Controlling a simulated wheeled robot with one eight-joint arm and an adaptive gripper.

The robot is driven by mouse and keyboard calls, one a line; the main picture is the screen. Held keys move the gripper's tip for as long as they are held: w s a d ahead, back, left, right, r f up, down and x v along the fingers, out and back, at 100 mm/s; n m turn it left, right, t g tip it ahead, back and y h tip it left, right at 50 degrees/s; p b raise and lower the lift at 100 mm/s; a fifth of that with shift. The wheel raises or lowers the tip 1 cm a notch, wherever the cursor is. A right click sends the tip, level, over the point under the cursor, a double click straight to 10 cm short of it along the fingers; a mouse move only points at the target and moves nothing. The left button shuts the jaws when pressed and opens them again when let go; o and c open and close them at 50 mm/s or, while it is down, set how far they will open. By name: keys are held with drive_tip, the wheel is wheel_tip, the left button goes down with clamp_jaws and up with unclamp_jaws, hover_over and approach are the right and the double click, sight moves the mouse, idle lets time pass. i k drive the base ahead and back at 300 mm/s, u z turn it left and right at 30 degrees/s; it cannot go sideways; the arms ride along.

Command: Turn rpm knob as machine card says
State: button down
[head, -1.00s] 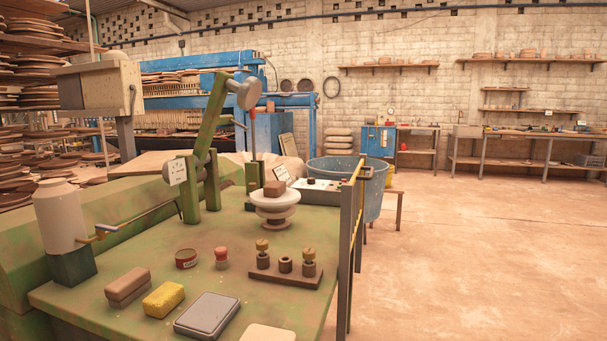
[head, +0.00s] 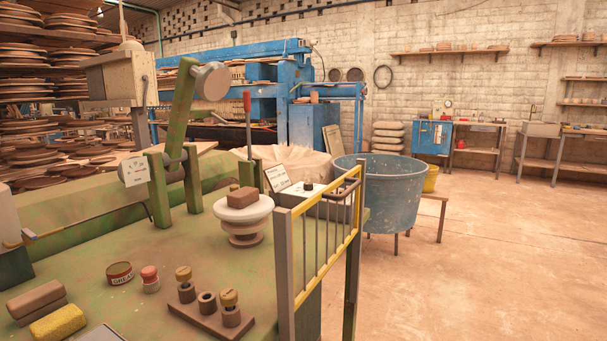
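A small black knob (head: 308,187) shows on top of a grey control box (head: 328,208) at the far right corner of the green table, partly behind a yellow-railed guard. I cannot read its setting or any marks around it. A white card (head: 277,178) stands tilted just left of the box; its print is too small to read. A second white card (head: 302,186) lies by the knob, also unreadable. Which one is the machine card I cannot tell. My gripper is not in view.
A yellow-railed guard (head: 325,238) stands at the table's right edge. A white pedestal with a brown block (head: 243,197), a grease tin (head: 120,273), a red-topped button (head: 150,278) and a socket rack (head: 211,318) occupy the table (head: 110,240). The floor at right (head: 480,270) is clear.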

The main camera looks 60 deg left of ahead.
sight(307, 186)
drive_tip(key=i, duration=0.9)
drive_tip(key=u, duration=2.95)
drive_tip(key=i, duration=1)
